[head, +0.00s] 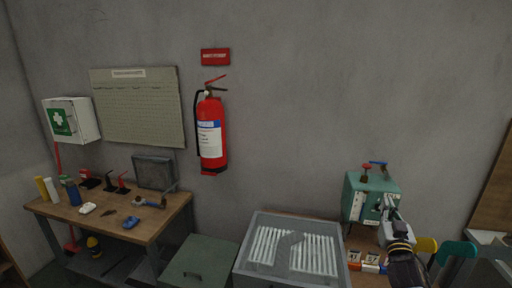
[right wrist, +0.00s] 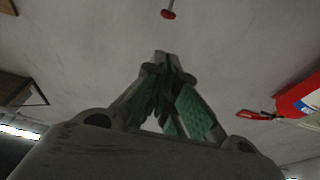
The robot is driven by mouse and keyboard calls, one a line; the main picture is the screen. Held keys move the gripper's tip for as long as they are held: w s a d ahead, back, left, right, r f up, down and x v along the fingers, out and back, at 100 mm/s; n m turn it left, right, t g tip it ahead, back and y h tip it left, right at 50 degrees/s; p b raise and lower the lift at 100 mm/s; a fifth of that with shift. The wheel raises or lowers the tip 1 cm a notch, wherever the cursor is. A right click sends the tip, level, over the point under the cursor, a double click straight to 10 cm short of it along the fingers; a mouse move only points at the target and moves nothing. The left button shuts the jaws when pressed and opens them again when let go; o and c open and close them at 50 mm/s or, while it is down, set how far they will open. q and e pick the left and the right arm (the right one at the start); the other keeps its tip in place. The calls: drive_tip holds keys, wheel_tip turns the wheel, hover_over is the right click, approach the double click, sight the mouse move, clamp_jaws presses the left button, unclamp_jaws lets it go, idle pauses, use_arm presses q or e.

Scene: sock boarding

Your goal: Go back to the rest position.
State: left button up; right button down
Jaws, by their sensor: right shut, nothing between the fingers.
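My right gripper (head: 389,204) is raised in front of the green box (head: 354,187) at the right of the head view. It hides part of that box's front. Its fingers are shut and nothing shows between them. In the right wrist view the fingertips (right wrist: 166,58) come together, pointing up, with grey wall behind. I cannot tell from these frames whether the gripper touches the box. My left gripper is not in view.
A wooden workbench (head: 165,211) with tools stands far left. A fire extinguisher (head: 211,133) hangs on the wall.

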drive_tip(key=s+a+f+g+y, duration=0.1)
drive_tip(key=s+a+f+g, duration=0.25)
drive_tip(key=f, duration=0.25)
drive_tip(key=s+a+f+n+g, duration=0.1)
drive_tip(key=s+a+f+g, duration=0.2)
drive_tip(key=s+f, duration=0.25)
drive_tip(key=s+a+f+g+y, duration=0.1)
drive_tip(key=s+a+f+g, duration=0.2)
drive_tip(key=f, duration=0.4)
drive_tip(key=s+a+f+n+g+y, duration=0.1)
drive_tip(key=s+a+f+g, duration=0.2)
drive_tip(key=s, duration=0.4)
drive_tip(key=s+a+f+n+g+y, duration=0.1)
drive_tip(key=s+a+f+n+g, duration=0.1)
drive_tip(key=s+a, duration=0.4)
drive_tip(key=s+a+f+n+g+y, duration=0.1)
drive_tip(key=s+a+f+g+y, duration=0.15)
drive_tip(key=s, duration=0.45)
wheel_tip(320, 180, down, 32)
drive_tip(key=s, duration=0.2)
drive_tip(key=s+d+f+g, duration=0.1)
drive_tip(key=s+d+f, duration=0.1)
drive_tip(key=s+f, duration=0.8)
drive_tip(key=s+d+f+g+h, duration=0.1)
drive_tip(key=s+d+f, duration=0.1)
drive_tip(key=s+f, duration=0.9)
drive_tip(key=shift+s, duration=1.05)
